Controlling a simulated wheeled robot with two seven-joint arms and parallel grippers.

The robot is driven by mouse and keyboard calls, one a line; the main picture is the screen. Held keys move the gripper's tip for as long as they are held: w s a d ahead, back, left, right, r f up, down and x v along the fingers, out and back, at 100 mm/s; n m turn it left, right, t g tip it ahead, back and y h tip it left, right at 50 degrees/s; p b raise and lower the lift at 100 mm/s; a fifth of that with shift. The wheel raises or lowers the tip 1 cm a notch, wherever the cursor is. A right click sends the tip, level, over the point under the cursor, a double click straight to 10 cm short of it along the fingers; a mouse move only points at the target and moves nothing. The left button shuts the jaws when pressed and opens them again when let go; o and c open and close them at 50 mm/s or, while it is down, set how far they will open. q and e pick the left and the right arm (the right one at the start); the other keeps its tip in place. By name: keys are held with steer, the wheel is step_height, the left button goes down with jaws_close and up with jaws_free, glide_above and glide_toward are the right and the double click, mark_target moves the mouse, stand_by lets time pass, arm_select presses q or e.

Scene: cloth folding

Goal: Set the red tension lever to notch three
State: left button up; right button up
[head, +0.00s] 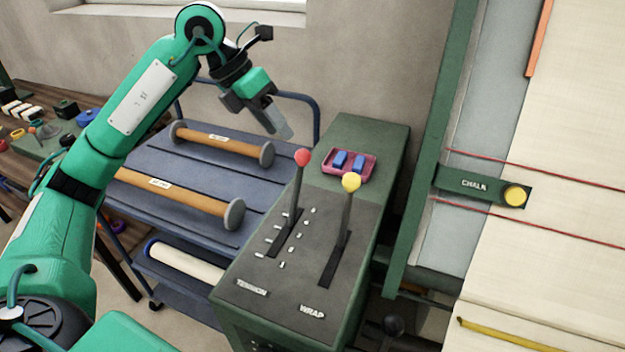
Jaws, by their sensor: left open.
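The red-knobbed lever (303,157) stands upright out of a slot in the dark top of a green control box, in the middle of the head view. The "TENSION" label (252,287) lies at the near end of its slot. Several white notch marks (278,228) line the slot; I cannot tell which one the lever is at. My left gripper (280,126) is open and empty, above and left of the red knob, apart from it. My right gripper is not in view.
A yellow-knobbed lever (351,182), labelled "WRAP", stands close right of the red one. A pink tray (349,163) with blue blocks lies behind it. A blue cart (190,180) with rolls stands left. A cloth table (560,230) with a "CHALK" bar is at right.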

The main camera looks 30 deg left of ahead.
mark_target(299, 164)
arm_select(q)
steer(key=x, duration=0.4)
steer(key=p+x, duration=0.1)
steer(key=x, duration=0.3)
steer(key=a+x, duration=0.1)
steer(key=x, duration=0.3)
steer(key=shift+w+f+p, duration=0.1)
steer(key=shift+f+p, duration=0.15)
steer(key=shift+p, duration=0.05)
steer(key=shift+w+d+f, duration=0.15)
steer(key=shift+d+f, duration=0.1)
steer(key=shift+f, duration=0.35)
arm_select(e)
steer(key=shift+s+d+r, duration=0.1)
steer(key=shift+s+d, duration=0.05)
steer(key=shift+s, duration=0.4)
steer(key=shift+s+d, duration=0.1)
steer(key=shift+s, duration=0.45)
arm_select(q)
steer(key=c, duration=0.9)
steer(key=shift+a+r, duration=0.1)
jaws_close()
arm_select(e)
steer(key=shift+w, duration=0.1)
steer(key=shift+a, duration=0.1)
